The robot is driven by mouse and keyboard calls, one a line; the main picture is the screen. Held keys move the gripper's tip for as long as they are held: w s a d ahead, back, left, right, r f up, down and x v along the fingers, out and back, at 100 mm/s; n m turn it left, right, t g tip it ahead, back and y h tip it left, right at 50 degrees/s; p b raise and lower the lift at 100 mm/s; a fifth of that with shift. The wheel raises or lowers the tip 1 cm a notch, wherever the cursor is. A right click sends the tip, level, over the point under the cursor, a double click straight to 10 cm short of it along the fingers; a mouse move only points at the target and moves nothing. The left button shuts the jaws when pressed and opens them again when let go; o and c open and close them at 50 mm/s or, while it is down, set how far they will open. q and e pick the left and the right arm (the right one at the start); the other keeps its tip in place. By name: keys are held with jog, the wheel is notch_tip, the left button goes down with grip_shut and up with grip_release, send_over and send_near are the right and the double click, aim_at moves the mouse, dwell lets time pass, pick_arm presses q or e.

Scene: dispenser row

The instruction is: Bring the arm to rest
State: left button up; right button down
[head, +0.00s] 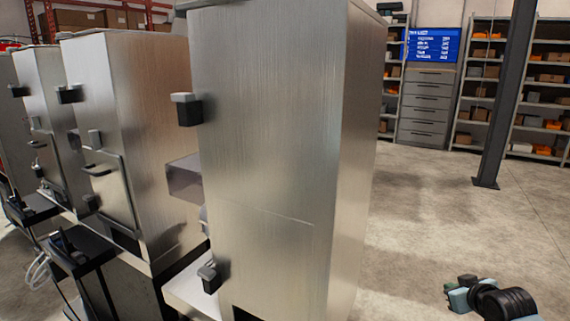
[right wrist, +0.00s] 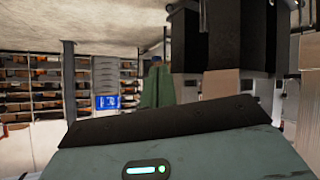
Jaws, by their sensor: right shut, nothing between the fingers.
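My right gripper (head: 459,292), teal and black, shows low at the right of the head view, above the pale floor. It is shut and empty, well to the right of the nearest steel cabinet (head: 265,150) and touching nothing that I can see. In the right wrist view a teal housing of mine with a black edge and a small lit status strip fills the bottom; the fingertips cannot be made out there. That view looks upside down, with the floor at the top. My left gripper is not in view.
Further steel dispensers (head: 130,110) stand in a row to the left, with black stands (head: 80,255) before them. A dark post (head: 505,95) rises at the right. Shelves (head: 545,75) and a blue screen (head: 433,45) are behind. The floor (head: 430,210) right of the row is open.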

jog(key=s+a+f+n+g, duration=0.15)
jog(key=s+a+f, duration=0.25)
jog(key=s+f, duration=1.2)
jog(key=s+a+f+n+g+y, duration=0.1)
jog(key=s+a+f+n, duration=0.15)
jog(key=s, duration=0.85)
jog(key=s+a+f+n+y, duration=0.1)
jog(key=s+a+f, duration=0.25)
jog(key=s, duration=0.85)
jog(key=a+m, duration=0.5)
jog(key=a, duration=0.7)
jog(key=shift+a+t, duration=0.3)
jog(key=shift+t, duration=0.05)
jog(key=shift+s+f, duration=0.1)
